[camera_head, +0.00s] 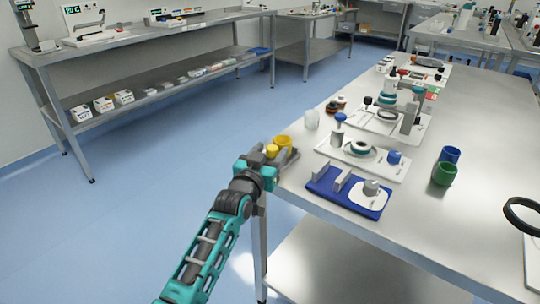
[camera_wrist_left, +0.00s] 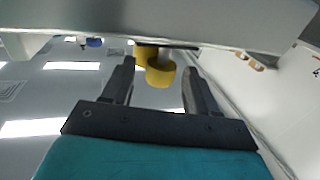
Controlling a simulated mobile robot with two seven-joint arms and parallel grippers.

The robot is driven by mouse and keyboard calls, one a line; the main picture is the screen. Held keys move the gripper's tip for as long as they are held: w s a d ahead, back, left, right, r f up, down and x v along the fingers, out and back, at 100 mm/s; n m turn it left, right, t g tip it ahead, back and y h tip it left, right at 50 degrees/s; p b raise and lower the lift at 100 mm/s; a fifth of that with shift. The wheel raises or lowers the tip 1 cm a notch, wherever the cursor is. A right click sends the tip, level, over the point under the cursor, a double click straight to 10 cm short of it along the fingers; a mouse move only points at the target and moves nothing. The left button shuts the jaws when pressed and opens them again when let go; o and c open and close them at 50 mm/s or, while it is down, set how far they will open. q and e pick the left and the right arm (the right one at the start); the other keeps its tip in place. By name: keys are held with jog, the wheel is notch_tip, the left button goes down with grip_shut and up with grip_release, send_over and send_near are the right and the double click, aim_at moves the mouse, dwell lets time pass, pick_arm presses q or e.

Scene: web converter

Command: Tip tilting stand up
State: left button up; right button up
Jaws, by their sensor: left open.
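A yellow knob (camera_head: 272,151) shows at the table's near left corner, with a yellow cup-like piece (camera_head: 284,142) just behind it. A dark grey base (camera_head: 292,156) shows beside them; it may be the tilting stand, but I cannot tell its tilt. My left gripper (camera_head: 268,163) is at this corner and partly hides these parts. In the left wrist view the yellow knob (camera_wrist_left: 160,73) shows between the open fingers of my left gripper (camera_wrist_left: 159,80), with a gap on both sides. I cannot tell how deep between them it is. My right gripper is not in view.
The steel table (camera_head: 440,225) carries a blue tray (camera_head: 327,181), a white tray (camera_head: 372,160), a green cup (camera_head: 444,174) and a blue cup (camera_head: 450,154). The blue floor (camera_head: 150,200) left of the table is clear.

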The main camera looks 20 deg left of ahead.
pick_arm(q)
jog(key=shift+w, duration=0.1)
jog(key=shift+c, duration=0.2)
grip_shut()
dwell(0.4)
